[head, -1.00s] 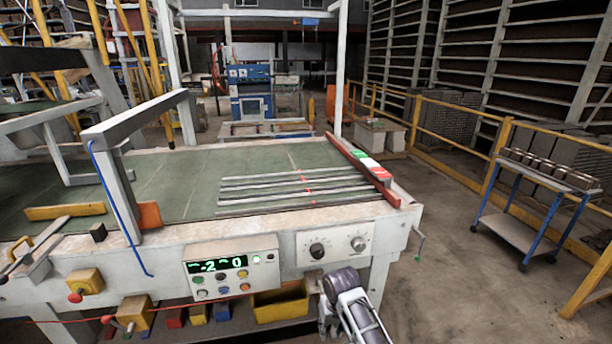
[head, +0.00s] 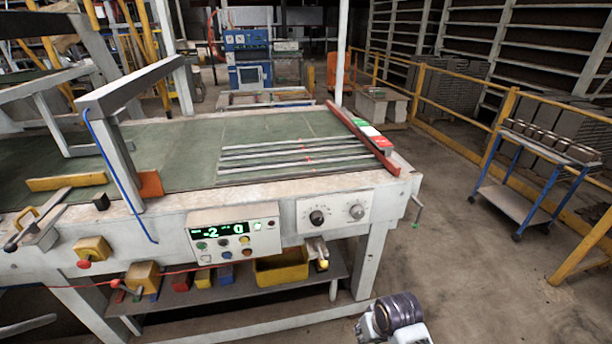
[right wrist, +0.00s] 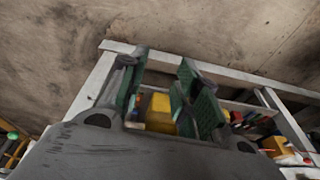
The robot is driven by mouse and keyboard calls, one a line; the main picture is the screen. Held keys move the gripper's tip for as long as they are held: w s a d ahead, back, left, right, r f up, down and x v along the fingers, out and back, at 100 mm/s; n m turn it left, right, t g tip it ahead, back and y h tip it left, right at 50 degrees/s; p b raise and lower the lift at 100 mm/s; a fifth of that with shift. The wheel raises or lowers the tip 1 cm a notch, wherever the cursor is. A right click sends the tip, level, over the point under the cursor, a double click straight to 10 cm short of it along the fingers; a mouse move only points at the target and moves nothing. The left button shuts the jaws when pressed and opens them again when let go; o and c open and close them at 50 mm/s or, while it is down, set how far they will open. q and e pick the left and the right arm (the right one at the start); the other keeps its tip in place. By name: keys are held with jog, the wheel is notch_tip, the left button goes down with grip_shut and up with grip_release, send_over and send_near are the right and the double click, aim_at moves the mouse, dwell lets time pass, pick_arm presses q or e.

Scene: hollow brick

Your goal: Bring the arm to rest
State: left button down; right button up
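My right arm comes in at the bottom edge of the head view, right of centre, with the right gripper (head: 368,325) low in front of the workbench (head: 270,192). The gripper is partly cut off there. In the right wrist view the right gripper (right wrist: 165,65) has its two green-padded fingers apart. Nothing is held between them; a yellow bin (right wrist: 160,112) shows through the gap, well beyond the fingers. My left gripper cannot be made out in the head view.
The bench front carries a control panel (head: 234,235) with a lit green display and a knob panel (head: 335,213). A lower shelf (head: 240,290) holds bins. A blue-legged cart (head: 520,190) and a yellow railing (head: 455,118) stand at right. The floor between is clear.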

jog(key=shift+s+d+r+t, duration=0.5)
jog(key=shift+s+d+r, duration=2.05)
jog(key=shift+s, duration=1.6)
notch_tip(320, 180, down, 33)
jog(key=s+g, duration=0.1)
jog(key=s, duration=0.1)
jog(key=s+d+f, duration=0.2)
jog(key=s+f, duration=0.8)
jog(key=s, duration=0.1)
jog(key=s+d+f+g+h, duration=0.1)
jog(key=s+d+f, duration=0.1)
jog(key=s+f, duration=0.8)
jog(key=shift+s+d+f+n+g, duration=0.15)
jog(key=shift+s+d+n+g, duration=0.15)
jog(key=shift+s, duration=0.65)
